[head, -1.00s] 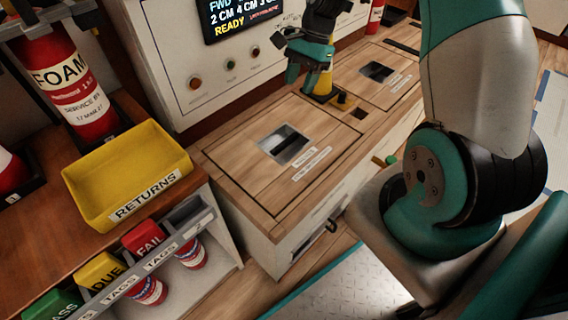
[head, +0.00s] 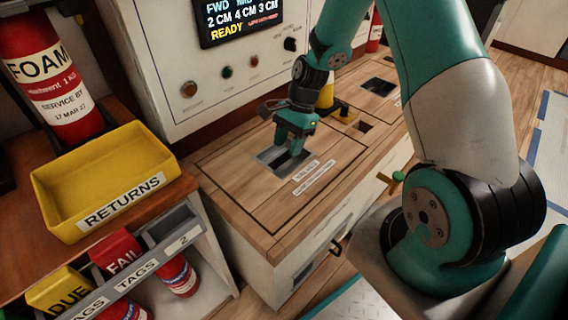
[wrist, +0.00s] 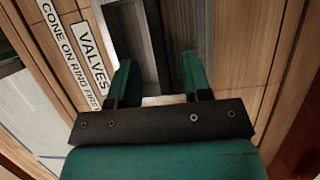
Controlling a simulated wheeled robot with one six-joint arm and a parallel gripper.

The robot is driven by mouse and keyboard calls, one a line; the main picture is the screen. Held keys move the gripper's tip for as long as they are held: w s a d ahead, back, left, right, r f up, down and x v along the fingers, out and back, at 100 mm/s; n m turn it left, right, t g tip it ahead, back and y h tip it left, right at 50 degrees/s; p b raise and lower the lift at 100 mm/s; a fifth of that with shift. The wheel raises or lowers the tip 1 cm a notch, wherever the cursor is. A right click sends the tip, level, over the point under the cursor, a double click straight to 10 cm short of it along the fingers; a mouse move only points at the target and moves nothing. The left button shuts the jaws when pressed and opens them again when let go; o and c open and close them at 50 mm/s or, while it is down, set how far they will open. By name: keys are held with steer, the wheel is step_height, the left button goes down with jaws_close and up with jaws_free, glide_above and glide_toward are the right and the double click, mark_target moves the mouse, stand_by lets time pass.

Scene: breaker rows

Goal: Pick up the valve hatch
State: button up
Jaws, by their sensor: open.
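The valve hatch (head: 255,190) is a square wooden panel set flush in the bench top, with a recessed metal pull opening (head: 268,157) and white labels. The wrist view shows its "VALVES" label (wrist: 93,60) and wood (wrist: 222,45) beside the recess (wrist: 155,35). My gripper (head: 291,154) points down at the recess, its green fingers apart. In the wrist view my gripper (wrist: 158,72) has one finger on each side of the recess's grey strip, with nothing clearly held. I cannot tell how deep the fingertips are or whether they touch.
A second hatch with a similar opening (head: 378,87) lies farther along the bench. A yellow post (head: 327,96) on a base stands behind my gripper. A yellow RETURNS bin (head: 105,185) and tag trays (head: 125,258) are at left. A control panel with a display (head: 240,20) rises behind.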

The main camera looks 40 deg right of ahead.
mark_target(285, 154)
steer(key=b+x, duration=0.2)
steer(key=x, duration=0.2)
steer(key=shift+f, duration=0.1)
steer(key=shift+f, duration=0.2)
stand_by(0.6)
steer(key=shift+c, duration=0.4)
jaws_close()
steer(key=shift+p, duration=0.3)
stand_by(0.6)
